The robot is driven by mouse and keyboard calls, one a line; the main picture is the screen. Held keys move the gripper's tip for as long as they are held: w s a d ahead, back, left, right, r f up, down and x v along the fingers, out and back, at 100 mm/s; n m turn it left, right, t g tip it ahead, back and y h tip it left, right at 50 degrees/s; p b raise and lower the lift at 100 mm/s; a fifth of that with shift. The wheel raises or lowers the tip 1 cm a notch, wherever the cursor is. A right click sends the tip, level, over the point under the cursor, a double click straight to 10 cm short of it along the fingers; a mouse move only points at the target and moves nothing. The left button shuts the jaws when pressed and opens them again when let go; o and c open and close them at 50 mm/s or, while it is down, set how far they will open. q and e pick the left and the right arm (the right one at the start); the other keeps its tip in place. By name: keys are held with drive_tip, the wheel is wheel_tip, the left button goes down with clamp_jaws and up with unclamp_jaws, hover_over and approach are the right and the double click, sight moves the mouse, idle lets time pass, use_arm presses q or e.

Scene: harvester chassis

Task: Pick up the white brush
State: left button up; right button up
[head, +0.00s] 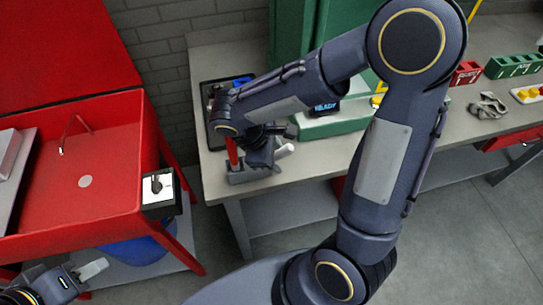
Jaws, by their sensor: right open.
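I cannot make out a white brush for certain. My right gripper (272,154) is open above the front left of the workbench (310,165), over a grey tool-like object (250,175). A red upright piece (232,151) stands beside it at the left. The arm and gripper hide part of that area. My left gripper (85,275) is low at the bottom left, in front of the red sink unit (95,185). Only one pale finger shows clearly, and nothing is seen held.
A switch box (158,190) is on the sink's front corner, with a blue bucket (135,250) below. A dark tray (212,125) and green case (330,125) lie on the bench. Red (466,73) and green (515,64) holders stand right. Floor at right is clear.

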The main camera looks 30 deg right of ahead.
drive_tip(key=shift+f, duration=0.2)
idle(0.3)
clamp_jaws()
idle(0.3)
